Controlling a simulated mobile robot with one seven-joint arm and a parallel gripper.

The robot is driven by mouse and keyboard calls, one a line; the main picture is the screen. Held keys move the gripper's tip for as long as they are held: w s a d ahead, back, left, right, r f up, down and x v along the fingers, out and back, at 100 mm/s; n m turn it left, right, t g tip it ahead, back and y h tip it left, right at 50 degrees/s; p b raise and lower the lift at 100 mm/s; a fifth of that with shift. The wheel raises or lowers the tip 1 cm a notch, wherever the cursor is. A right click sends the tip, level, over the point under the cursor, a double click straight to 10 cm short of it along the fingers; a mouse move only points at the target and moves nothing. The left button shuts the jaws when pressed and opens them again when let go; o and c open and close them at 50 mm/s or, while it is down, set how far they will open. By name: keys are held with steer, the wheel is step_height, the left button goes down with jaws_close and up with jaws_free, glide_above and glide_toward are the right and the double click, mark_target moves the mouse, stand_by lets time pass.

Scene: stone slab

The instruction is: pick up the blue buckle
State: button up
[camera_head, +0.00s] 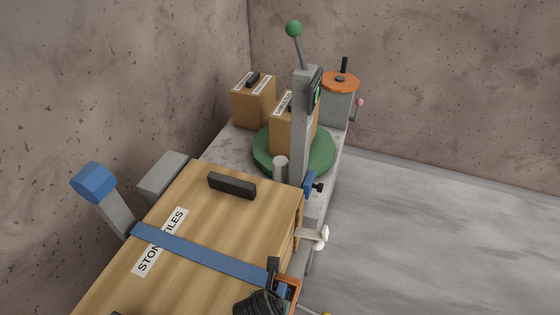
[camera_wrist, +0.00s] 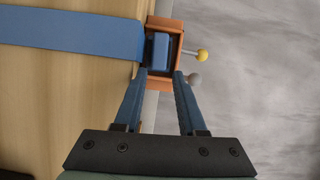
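A blue block, which looks like the blue buckle (camera_wrist: 161,48), sits inside an open orange housing (camera_wrist: 151,22) at the crate's right edge, in the wrist view. A wide blue strap (camera_wrist: 70,35) runs across the wooden crate (camera_wrist: 60,95) to this housing. My gripper (camera_wrist: 160,74) is open, its two blue fingers apart with the tips at the housing's near edge. The buckle lies just beyond the tips, roughly in line with the gap, and nothing shows gripped. I cannot tell whether the tips touch the housing. In the head view the orange housing (camera_head: 295,284) is partly hidden by black parts.
A white handle (camera_head: 314,237) juts from the crate's side. Behind are a grey post (camera_head: 301,140), cardboard boxes (camera_head: 252,105) and a green turntable (camera_head: 325,150). Floor at right is clear.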

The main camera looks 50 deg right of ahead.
mark_target(282, 289)
steer(key=shift+b+x, duration=0.6)
steer(key=shift+x, duration=3.2)
steer(key=shift+w, duration=0.1)
jaws_close()
